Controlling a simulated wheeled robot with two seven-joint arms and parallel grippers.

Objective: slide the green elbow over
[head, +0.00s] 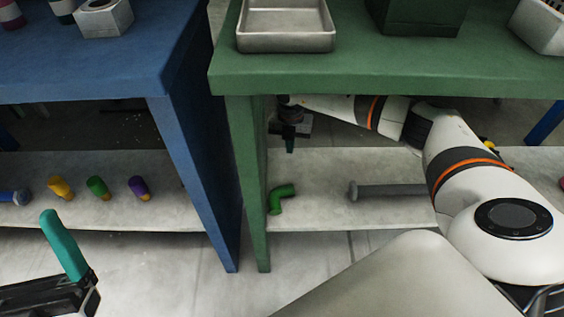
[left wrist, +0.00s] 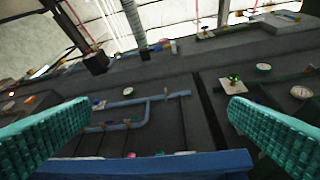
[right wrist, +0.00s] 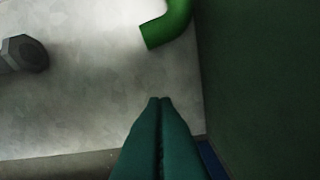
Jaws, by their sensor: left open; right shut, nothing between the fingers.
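The green elbow (head: 280,199) lies on the grey lower shelf (head: 315,212) under the green table, close to that table's left leg. It also shows at the top of the right wrist view (right wrist: 168,24). My right gripper (head: 290,149) reaches in under the green tabletop and points down, behind the elbow in the head view. Its fingers (right wrist: 160,100) are shut and empty, apart from the elbow. My left gripper is open and empty; one teal finger (head: 64,245) shows at the lower left, and both fingers show in the left wrist view (left wrist: 155,125).
A grey bolt-like rod (head: 392,191) lies on the shelf right of the elbow. The green table leg (head: 250,180) stands close on the left. A metal tray (head: 286,42) sits on the tabletop. Several coloured pieces lie on the blue table's lower shelf (head: 120,210). Shelf between elbow and rod is clear.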

